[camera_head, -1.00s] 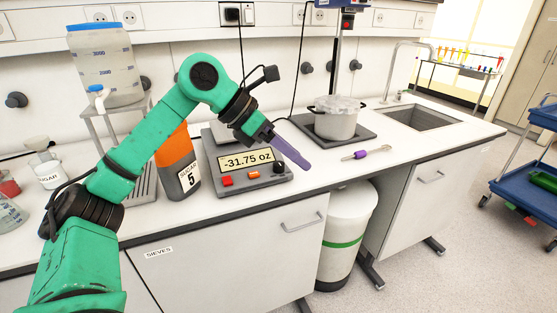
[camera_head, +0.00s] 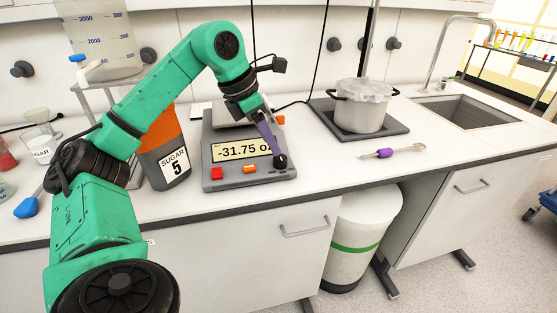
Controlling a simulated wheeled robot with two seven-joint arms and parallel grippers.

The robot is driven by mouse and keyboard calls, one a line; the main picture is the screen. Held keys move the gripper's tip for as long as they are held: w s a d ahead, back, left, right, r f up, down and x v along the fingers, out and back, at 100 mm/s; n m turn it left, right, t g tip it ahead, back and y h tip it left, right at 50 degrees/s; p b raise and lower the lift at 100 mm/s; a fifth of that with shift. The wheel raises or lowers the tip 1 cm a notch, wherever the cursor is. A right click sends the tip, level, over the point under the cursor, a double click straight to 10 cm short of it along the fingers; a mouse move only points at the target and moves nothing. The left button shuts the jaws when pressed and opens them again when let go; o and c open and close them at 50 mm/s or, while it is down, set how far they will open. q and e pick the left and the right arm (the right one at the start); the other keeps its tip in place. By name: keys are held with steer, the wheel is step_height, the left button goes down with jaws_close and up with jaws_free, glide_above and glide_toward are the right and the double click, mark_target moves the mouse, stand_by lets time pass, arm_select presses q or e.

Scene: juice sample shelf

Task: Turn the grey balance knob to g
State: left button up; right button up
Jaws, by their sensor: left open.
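The grey balance (camera_head: 233,178) stands on the white counter, its display reading -31.75 oz, the end of the unit partly covered by my gripper. Its dark knob (camera_head: 281,162) is at the right end of the front panel, right of a red button (camera_head: 216,173) and an orange button (camera_head: 249,169). My right gripper is out of view.
An orange and grey sugar bottle (camera_head: 164,150) stands close left of the balance. A pot (camera_head: 361,106) sits on a dark plate to the right.

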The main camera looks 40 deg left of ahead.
mark_target(279, 157)
arm_select(q)
steer(key=x, duration=0.5)
steer(key=shift+w+f, duration=0.1)
steer(key=shift+f, duration=0.05)
steer(key=shift+d+f, duration=0.1)
steer(key=shift+w, duration=0.1)
steer(key=shift+c, duration=0.9)
jaws_close()
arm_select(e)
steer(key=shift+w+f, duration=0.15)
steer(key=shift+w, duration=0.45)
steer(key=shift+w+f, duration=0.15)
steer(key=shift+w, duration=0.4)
